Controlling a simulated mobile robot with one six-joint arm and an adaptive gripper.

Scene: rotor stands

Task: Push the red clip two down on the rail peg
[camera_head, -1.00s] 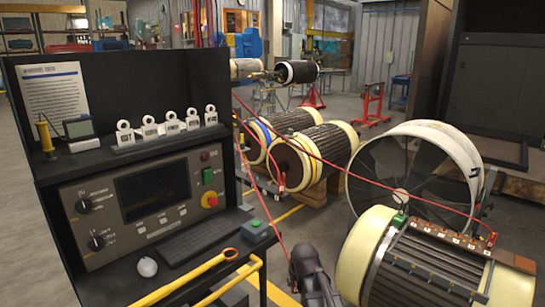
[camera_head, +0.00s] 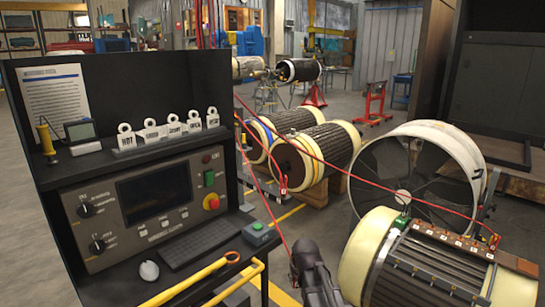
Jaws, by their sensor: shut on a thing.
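My gripper (camera_head: 307,262) is a dark shape at the bottom centre, in front of the console and left of the near rotor (camera_head: 377,240). A red lead runs down to its left side, and it is shut on what seems to be the red clip at that lead's end. The fingertips and the clip are mostly hidden. The brown rail (camera_head: 455,242) lies across the near rotor's top, right of my gripper and apart from it. Small white labels sit along it; its pegs are too small to make out. Another red clip (camera_head: 495,241) is at its right end.
The black console (camera_head: 70,235) with a yellow handle (camera_head: 190,285) stands close on the left. A third red clip (camera_head: 283,187) is by the cream-ended rotor (camera_head: 325,145) behind. A large white fan ring (camera_head: 455,145) stands behind the near rotor. Red leads cross the gap.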

